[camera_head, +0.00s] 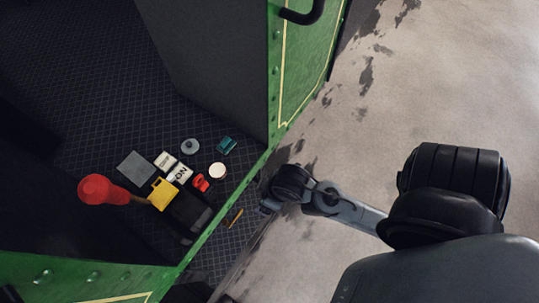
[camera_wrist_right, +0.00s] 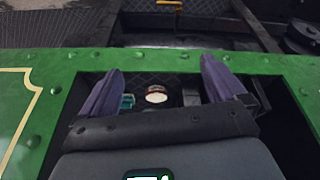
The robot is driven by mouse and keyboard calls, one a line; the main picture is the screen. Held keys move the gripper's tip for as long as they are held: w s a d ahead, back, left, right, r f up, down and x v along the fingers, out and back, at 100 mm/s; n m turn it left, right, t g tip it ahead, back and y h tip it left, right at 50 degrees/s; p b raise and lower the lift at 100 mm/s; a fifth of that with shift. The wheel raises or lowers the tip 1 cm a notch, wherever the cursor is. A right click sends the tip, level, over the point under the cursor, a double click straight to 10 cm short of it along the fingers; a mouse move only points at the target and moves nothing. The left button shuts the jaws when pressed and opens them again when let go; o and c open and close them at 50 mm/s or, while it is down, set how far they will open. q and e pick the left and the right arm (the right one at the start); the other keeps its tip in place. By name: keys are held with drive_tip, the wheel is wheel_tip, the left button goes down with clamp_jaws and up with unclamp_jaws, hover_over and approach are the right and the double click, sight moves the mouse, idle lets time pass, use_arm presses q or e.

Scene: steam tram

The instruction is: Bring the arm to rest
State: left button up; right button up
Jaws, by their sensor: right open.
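My right arm (camera_head: 355,212) comes in from the right side of the head view, over the pale ground outside the green tram side. My right gripper (camera_head: 265,206) is near the green edge of the tram, small and dark there. In the right wrist view my right gripper (camera_wrist_right: 160,78) shows its two purple-grey fingers spread apart with nothing held between them. Beyond the fingers, a round white-topped item (camera_wrist_right: 156,94) and a teal item (camera_wrist_right: 127,101) show on the tram floor. My left gripper is not in view.
The green riveted tram side (camera_head: 235,205) runs between the arm and the dark patterned floor. On the floor are a red knob (camera_head: 95,189), a yellow item (camera_head: 163,193), white lettered blocks (camera_head: 179,173), a grey disc (camera_head: 190,146) and a small red item (camera_head: 201,183). The pale ground at upper right is clear.

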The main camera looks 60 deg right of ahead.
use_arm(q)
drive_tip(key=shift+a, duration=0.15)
use_arm(e)
drive_tip(key=shift+s+a+r, duration=0.1)
drive_tip(key=shift+s+a, duration=0.25)
drive_tip(key=shift+s, duration=0.2)
